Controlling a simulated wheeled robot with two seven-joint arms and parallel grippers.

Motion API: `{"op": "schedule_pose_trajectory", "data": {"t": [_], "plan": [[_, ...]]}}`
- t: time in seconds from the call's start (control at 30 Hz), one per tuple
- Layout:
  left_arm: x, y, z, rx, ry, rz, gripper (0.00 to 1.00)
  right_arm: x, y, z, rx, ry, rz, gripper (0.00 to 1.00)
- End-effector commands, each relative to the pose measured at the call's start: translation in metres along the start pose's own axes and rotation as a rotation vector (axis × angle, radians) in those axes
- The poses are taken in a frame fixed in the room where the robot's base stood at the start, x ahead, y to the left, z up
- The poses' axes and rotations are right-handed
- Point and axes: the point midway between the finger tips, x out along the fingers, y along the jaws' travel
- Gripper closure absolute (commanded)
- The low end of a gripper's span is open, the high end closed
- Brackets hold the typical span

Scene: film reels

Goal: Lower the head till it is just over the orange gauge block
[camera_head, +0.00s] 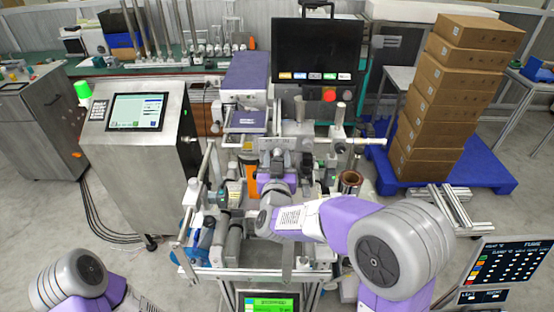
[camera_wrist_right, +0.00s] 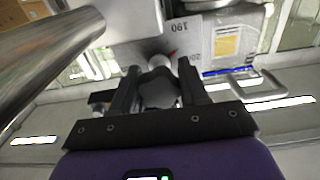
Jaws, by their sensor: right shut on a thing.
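My right gripper (camera_wrist_right: 158,88) is shut on a grey rounded knob (camera_wrist_right: 158,95) in the right wrist view, with a black finger on each side. Just beyond the knob are a small red pointer (camera_wrist_right: 172,54) and a plate marked 190 (camera_wrist_right: 185,28). In the head view my right arm reaches into the middle of the machine and its wrist covers the grip. An upright orange piece (camera_head: 252,180), seemingly the gauge block, shows just left of that wrist. I cannot make out the head's underside or its gap to the block. My left gripper is out of view.
A dark monitor (camera_head: 318,50) with a red button stands above the machine. A steel cabinet with a screen (camera_head: 137,112) is at left. Stacked cartons (camera_head: 440,110) stand on a blue pallet (camera_head: 480,165) at right. Posts and rods crowd the space around my right wrist.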

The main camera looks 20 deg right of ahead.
Motion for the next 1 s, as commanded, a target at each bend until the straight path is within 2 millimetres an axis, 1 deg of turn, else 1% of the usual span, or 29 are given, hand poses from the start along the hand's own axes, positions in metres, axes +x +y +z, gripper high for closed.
{"op": "schedule_pose_trajectory", "data": {"t": [0.27, 0.7, 1.0], "plan": [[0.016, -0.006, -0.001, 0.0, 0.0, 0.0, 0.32, 0.0, 0.001, 0.003, 0.122, 0.001, 0.001, 0.86], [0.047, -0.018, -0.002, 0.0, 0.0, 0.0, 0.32, 0.0, 0.002, 0.002, 0.426, 0.002, 0.001, 0.87], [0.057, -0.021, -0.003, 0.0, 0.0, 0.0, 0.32, 0.0, 0.001, 0.001, 0.541, 0.001, 0.0, 0.87]]}}
